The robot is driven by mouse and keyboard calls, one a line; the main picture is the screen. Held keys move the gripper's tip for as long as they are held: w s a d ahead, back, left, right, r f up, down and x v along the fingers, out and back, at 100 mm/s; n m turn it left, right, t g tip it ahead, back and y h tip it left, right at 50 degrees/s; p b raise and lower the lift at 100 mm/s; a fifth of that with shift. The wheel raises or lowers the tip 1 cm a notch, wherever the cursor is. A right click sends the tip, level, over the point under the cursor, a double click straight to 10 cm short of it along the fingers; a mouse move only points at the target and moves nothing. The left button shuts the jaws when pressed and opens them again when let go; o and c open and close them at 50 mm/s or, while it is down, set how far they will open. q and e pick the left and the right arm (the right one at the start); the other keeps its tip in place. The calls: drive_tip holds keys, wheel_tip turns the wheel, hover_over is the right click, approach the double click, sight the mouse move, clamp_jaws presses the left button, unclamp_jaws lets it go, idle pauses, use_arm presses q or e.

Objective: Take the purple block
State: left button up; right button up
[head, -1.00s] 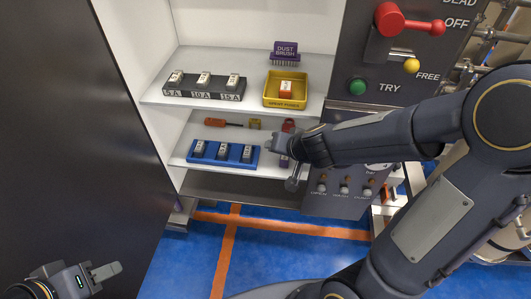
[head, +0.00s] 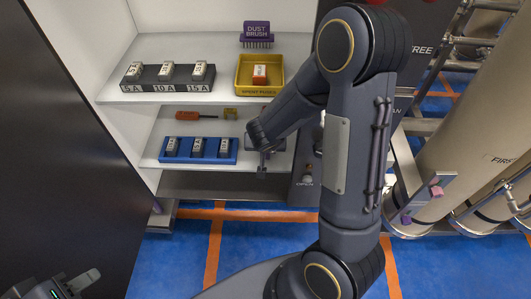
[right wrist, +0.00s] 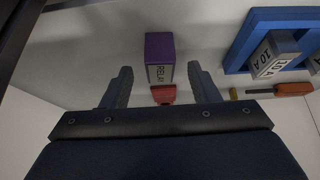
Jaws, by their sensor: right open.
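The purple block (right wrist: 159,50), with a white label reading RELAY, stands on the shelf in the right wrist view. In the head view my right arm hides it. My right gripper (right wrist: 160,82) is open, with one finger to each side of the line to the block. The block is ahead of the fingertips and appears not gripped. In the head view the right gripper (head: 264,160) is at the lower shelf, right of the blue fuse holder. My left gripper (head: 82,282) is low at the left, far from the shelves; its jaw gap is unclear.
The blue holder (head: 171,158) with several fuses is close by on the lower shelf. A screwdriver (head: 187,115) lies behind it, and a red item (right wrist: 163,95) is near the block.

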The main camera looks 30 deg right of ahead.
drive_tip(key=x, duration=0.2)
drive_tip(key=shift+w+d+f+b, duration=0.1)
drive_tip(key=shift+w+f+b, duration=0.05)
drive_tip(key=shift+f+b, duration=0.15)
drive_tip(key=shift+c, duration=0.4)
drive_tip(key=c, duration=1)
drive_tip(key=shift+r, duration=0.1)
drive_tip(key=shift+c, duration=0.2)
